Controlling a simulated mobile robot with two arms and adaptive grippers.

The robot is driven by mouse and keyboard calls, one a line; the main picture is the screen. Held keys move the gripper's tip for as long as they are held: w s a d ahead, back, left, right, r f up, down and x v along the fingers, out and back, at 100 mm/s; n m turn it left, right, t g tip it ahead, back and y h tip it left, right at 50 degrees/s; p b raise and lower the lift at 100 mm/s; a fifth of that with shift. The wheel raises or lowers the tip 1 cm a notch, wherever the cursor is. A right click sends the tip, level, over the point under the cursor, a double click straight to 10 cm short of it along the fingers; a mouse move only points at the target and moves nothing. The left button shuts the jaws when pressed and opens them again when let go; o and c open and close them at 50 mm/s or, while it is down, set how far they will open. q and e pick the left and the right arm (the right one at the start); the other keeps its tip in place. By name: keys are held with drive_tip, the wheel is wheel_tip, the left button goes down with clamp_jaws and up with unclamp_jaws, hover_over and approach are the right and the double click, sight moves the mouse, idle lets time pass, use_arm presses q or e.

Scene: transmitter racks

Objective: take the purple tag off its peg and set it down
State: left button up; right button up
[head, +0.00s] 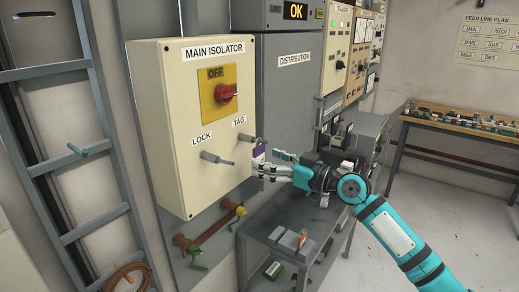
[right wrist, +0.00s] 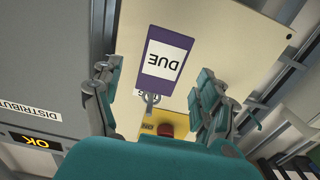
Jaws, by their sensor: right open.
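The purple tag (head: 259,151) hangs at the peg marked TAG (head: 247,138) on the cream main isolator box (head: 175,150). In the right wrist view, the tag (right wrist: 151,72) shows upside down with a white panel reading DUE, and a metal ring is at its peg end. My right gripper (head: 267,165) is open just beside the tag. In the right wrist view, the tag shows between the spread fingers of the gripper (right wrist: 155,75), and no finger visibly touches it. In the head view the fingers hide the tag's lower part. My left gripper is out of view.
The LOCK peg (head: 215,158) sticks out left of the TAG peg. A red switch (head: 226,93) is above, at OFF. A grey cart (head: 270,235) holding small items stands below my right arm. A ladder (head: 80,130) is at the left, and a cluttered bench (head: 440,124) at the right.

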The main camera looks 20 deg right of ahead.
sight(260, 157)
drive_tip(key=shift+p+x, duration=0.4)
drive_tip(key=shift+x, duration=1.35)
drive_tip(key=c, duration=1.3)
drive_tip(key=shift+s, duration=0.1)
drive_tip(key=shift+c, duration=0.8)
drive_tip(key=shift+w+a+r, duration=0.2)
drive_tip(key=shift+w+a, duration=0.05)
drive_tip(key=shift+a, duration=0.05)
clamp_jaws()
drive_tip(key=shift+s, duration=0.15)
drive_tip(key=shift+s+d+r, duration=0.2)
drive_tip(key=shift+s+d, duration=0.2)
drive_tip(key=shift+s, duration=0.2)
drive_tip(key=shift+s, duration=0.1)
